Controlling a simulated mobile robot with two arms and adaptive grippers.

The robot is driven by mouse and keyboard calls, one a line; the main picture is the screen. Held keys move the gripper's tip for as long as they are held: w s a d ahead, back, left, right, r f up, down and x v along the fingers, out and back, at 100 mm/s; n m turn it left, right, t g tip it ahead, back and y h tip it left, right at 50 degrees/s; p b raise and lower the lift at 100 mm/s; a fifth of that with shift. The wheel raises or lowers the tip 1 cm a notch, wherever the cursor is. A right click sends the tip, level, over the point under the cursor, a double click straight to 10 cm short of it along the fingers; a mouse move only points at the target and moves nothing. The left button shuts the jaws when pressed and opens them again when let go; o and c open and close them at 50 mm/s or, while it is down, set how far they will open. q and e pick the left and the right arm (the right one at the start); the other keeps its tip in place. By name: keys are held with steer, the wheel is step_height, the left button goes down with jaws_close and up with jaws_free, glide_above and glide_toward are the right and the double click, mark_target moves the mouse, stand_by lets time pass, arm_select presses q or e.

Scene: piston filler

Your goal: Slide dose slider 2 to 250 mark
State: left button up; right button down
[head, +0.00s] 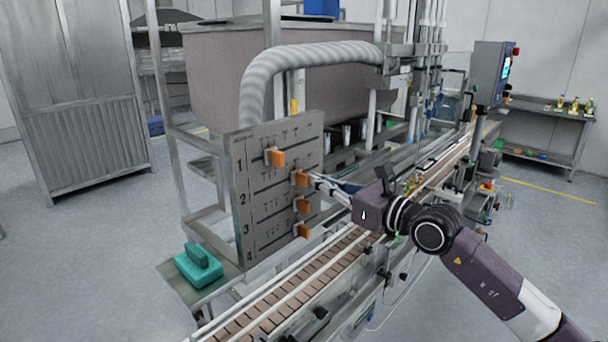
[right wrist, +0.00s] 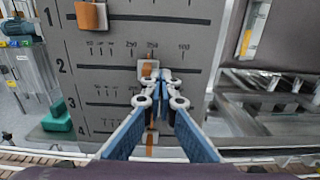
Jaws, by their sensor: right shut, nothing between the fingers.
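A grey upright panel (head: 240,190) carries several numbered slots with orange sliders. Dose slider 2 (head: 299,178) is an orange block on the second slot. In the right wrist view slider 2 (right wrist: 149,70) sits to the right of the 250 label (right wrist: 130,45), roughly below the 350 label. My right gripper (head: 315,181) is shut and empty, its tips beside slider 2. In the right wrist view the fingertips (right wrist: 157,84) appear just below and right of slider 2; I cannot tell whether they touch it. My left gripper is not in view.
Slider 1 (head: 275,157) is further left on the panel. Slider 3 (head: 302,206) and slider 4 (head: 303,230) are below slider 2. A conveyor (head: 270,314) runs in front of the panel. A teal block-shaped object (head: 198,265) lies at the panel's left foot.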

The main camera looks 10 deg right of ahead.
steer(key=shift+s+a+r+p, duration=0.1)
steer(key=shift+s+a+p, duration=0.2)
steer(key=shift+a+p, duration=0.15)
steer(key=shift+s+a+p, duration=0.3)
steer(key=shift+a+p, duration=0.05)
steer(key=shift+a, duration=0.1)
steer(key=shift+w+d+f+b, duration=0.2)
steer(key=shift+w+b, duration=0.05)
steer(key=shift+b, duration=0.25)
steer(key=shift+w+d+b, duration=0.25)
steer(key=shift+d+b, duration=0.2)
steer(key=b+v, duration=0.3)
steer(key=v, duration=0.5)
steer(key=shift+r, duration=0.1)
